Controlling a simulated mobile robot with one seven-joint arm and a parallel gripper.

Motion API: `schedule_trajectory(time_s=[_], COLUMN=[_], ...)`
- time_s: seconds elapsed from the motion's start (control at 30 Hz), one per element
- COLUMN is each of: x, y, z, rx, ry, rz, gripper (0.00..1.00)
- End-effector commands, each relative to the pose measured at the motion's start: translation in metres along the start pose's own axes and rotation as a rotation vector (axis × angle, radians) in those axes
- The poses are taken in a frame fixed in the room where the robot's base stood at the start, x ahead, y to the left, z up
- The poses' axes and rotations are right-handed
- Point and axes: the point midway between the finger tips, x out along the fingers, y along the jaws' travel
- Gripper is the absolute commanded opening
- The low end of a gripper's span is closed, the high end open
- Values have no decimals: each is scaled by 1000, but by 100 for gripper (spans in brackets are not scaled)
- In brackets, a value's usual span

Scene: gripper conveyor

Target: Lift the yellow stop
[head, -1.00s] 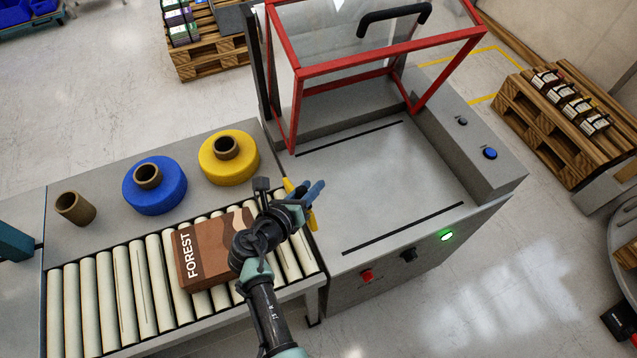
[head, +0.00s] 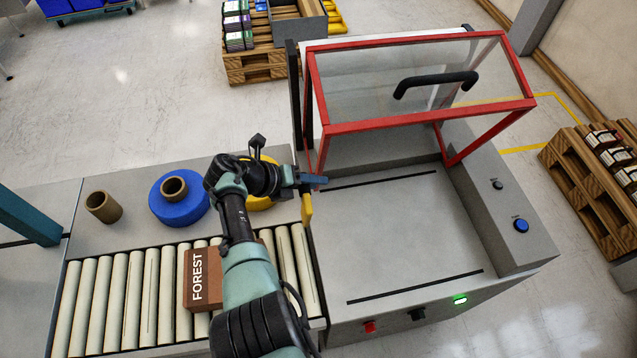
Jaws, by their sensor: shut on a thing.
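The yellow stop (head: 307,209) is a narrow upright bar at the right end of the roller conveyor, beside the sealing machine's bed. My gripper (head: 312,183) is shut on its upper part, with blue-grey fingers pointing right. The lower part of the stop shows below the fingers. I cannot tell how far its lower end is above the rollers. The brown box marked FOREST (head: 202,278) lies on the rollers to the left of the stop, partly hidden by my arm.
The machine (head: 400,235) has a raised red-framed clear hood (head: 420,125) close right of my gripper. On the ledge behind the rollers stand a blue tape roll (head: 180,208), a mostly hidden yellow roll (head: 262,203) and a brown core (head: 103,207). The machine bed is clear.

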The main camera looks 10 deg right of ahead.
Motion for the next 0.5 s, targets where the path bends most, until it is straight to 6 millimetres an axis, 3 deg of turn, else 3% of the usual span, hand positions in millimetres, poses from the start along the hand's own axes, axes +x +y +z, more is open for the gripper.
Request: schedule_trajectory(time_s=[0.5], x=[-3], y=[2], z=[2], rx=[-26], ry=[25], rz=[0], gripper=[0])
